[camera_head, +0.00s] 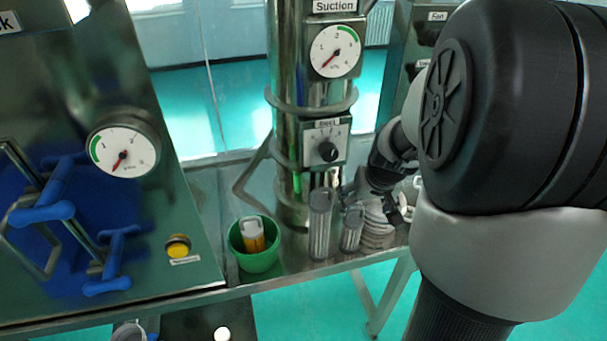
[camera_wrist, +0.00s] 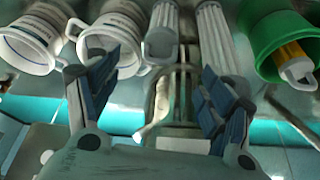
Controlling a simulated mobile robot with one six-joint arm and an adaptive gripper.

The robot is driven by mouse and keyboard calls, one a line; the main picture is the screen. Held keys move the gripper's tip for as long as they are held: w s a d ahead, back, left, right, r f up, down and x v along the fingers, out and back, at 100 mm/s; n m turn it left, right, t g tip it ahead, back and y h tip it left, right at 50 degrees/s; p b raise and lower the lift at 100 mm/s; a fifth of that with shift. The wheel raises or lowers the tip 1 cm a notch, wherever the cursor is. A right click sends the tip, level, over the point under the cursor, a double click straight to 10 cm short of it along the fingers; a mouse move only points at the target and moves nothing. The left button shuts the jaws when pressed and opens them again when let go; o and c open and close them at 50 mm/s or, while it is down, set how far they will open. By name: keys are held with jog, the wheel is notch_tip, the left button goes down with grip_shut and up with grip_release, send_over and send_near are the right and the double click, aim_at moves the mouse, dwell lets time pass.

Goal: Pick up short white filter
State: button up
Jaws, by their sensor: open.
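The short white filter (camera_head: 351,230), a ribbed cylinder with a grey cap, stands upright on the steel bench right of a taller white filter (camera_head: 320,224). In the wrist view the short filter (camera_wrist: 162,35) lies ahead between the finger lines, with the taller filter (camera_wrist: 213,40) to its right. My gripper (camera_head: 382,205) is beside the short filter on its right, in front of a stack of white ringed parts. In the wrist view my gripper (camera_wrist: 158,75) is open and empty, its two blue-grey fingers spread wide. I cannot tell its exact distance to the filter.
A green bowl (camera_head: 255,260) holds a yellow and white filter (camera_head: 252,234), left of the tall filter. The steel suction column (camera_head: 290,120) rises behind. The bench's front edge is near.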

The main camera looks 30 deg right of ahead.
aim_at(354, 220)
jog(key=b+x, duration=0.1)
jog(key=x, duration=0.4)
jog(key=b+x, duration=0.1)
jog(key=x, duration=0.4)
jog(key=shift+w+a+f, duration=0.15)
jog(key=shift+f, duration=0.2)
jog(key=b+x, duration=0.1)
jog(key=x, duration=0.4)
jog(key=shift+f+b, duration=0.2)
jog(key=shift+b, duration=0.2)
jog(key=shift+r, duration=0.1)
jog(key=shift+c, duration=0.4)
jog(key=c, duration=1.2)
